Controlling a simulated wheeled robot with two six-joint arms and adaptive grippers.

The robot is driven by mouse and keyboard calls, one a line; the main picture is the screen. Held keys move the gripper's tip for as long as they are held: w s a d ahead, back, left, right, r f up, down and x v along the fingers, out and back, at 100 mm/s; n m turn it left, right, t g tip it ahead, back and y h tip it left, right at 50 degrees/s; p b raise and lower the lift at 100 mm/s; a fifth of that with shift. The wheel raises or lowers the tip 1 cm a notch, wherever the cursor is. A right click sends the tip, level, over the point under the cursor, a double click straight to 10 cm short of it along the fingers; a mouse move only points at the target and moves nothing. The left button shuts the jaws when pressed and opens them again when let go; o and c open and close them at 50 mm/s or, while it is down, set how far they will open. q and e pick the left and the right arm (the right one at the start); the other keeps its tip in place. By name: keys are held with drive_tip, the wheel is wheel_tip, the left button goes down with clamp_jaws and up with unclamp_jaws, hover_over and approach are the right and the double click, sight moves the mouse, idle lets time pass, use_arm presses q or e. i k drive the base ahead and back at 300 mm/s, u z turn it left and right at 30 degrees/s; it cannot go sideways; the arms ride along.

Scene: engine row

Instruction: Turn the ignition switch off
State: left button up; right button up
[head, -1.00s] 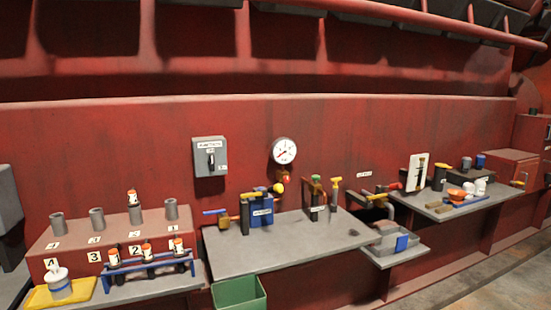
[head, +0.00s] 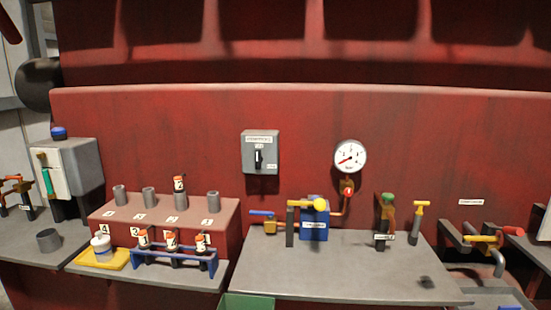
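The ignition switch (head: 260,152) is a grey box on the red wall in the head view, left of the round gauge. It has a white label across its top and a black lever (head: 258,158) on its face. The lever stands about upright. The small position markings are too small to read. Neither of my grippers shows in the head view.
A grey shelf (head: 340,268) with a blue box, valves and a yellow-handled part stands below right of the switch. A white gauge (head: 350,156) hangs on the wall. A blue rack (head: 172,257) with orange-capped plugs stands at lower left. A green bin (head: 247,305) sits below.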

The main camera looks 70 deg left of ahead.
sight(258, 158)
drive_tip(key=u, duration=0.45)
drive_tip(key=i, duration=0.85)
drive_tip(key=u, duration=0.75)
